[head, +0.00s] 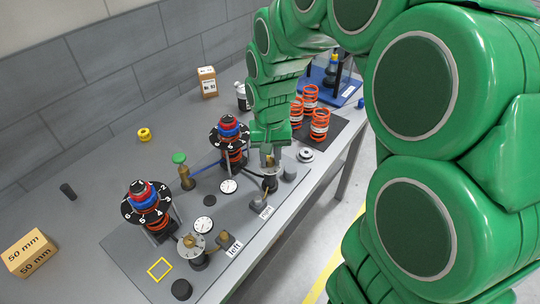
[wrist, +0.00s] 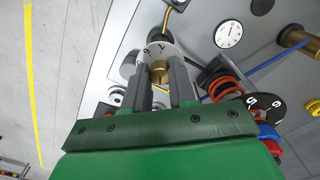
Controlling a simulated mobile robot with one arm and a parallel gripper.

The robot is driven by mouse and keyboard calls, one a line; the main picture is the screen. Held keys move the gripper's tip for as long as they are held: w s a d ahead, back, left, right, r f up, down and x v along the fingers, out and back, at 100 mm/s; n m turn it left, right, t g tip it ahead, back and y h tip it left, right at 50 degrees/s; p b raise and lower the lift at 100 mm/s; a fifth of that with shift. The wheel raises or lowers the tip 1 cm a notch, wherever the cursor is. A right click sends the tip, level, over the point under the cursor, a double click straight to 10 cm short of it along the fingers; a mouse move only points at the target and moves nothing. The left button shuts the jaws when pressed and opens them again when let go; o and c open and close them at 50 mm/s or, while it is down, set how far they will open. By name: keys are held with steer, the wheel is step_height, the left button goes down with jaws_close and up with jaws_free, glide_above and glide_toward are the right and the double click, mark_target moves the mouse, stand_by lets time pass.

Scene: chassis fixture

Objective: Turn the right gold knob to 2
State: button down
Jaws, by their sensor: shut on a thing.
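The right gold knob (wrist: 159,73) sits on a white numbered dial (wrist: 158,52) in the wrist view. My gripper (wrist: 162,76) is shut on this knob, one dark finger on each side. A 7 and what looks like a 6 show on the dial rim; the rest is hidden by the fingers. In the head view my gripper (head: 269,155) reaches down to the right dial (head: 270,172), above the "Right" label (head: 267,212). The knob's pointing direction cannot be read. The left gold knob (head: 193,242) stands on its own white dial nearer the front.
Two coil-spring units with black numbered discs (head: 146,203) (head: 229,131) stand behind the dials. A brass valve with a green top (head: 180,158), white gauges (head: 204,225) and orange springs (head: 320,124) are nearby. A cardboard box (head: 207,81) stands farther back.

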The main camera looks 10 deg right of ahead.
mark_target(270, 160)
steer(key=shift+n, duration=1.9)
steer(key=c, duration=0.9)
jaws_free()
steer(key=shift+c, duration=0.2)
steer(key=shift+r, duration=0.1)
step_height(270, 160, up, 8)
steer(key=shift+f, duration=0.2)
